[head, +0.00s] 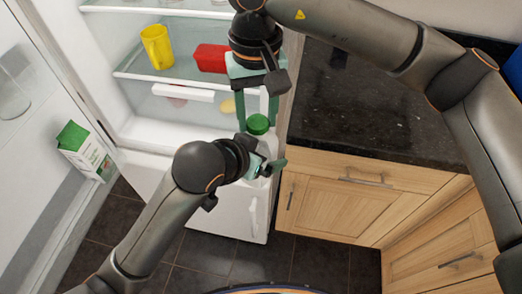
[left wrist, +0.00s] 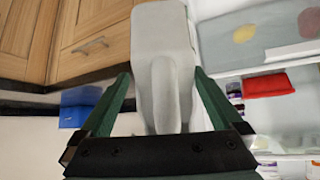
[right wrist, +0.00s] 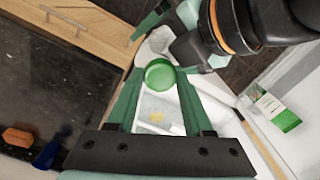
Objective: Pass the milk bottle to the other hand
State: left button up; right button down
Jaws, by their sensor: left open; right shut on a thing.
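The white milk bottle with a green cap (head: 258,124) hangs upright in front of the open fridge in the head view. My right gripper (head: 258,108) points down from above and is shut on the bottle near its top. The cap (right wrist: 160,74) shows between its fingers in the right wrist view. My left gripper (head: 266,167) is open at the bottle's body, lower down. In the left wrist view the bottle's body and handle (left wrist: 164,80) lie between its spread fingers; contact cannot be told. My left gripper hides part of the bottle in the head view.
The open fridge holds a yellow mug (head: 157,46) and a red item (head: 211,58). A milk carton (head: 85,151) stands in the fridge door at left. The dark granite counter (head: 350,105) and wooden cabinets (head: 330,200) are at right. A blue object (left wrist: 80,105) shows in the left wrist view.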

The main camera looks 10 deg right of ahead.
pick_arm(q)
jog(key=shift+s+d+r, duration=0.1)
jog(key=shift+d, duration=0.15)
grip_shut()
pick_arm(e)
jog(key=shift+w+a+r, duration=0.1)
dwell(0.6)
pick_arm(q)
jog(key=shift+r, duration=0.1)
pick_arm(e)
jog(key=c, duration=0.7)
grip_release()
pick_arm(q)
jog(key=shift+a, duration=0.15)
pick_arm(e)
jog(key=o, duration=0.5)
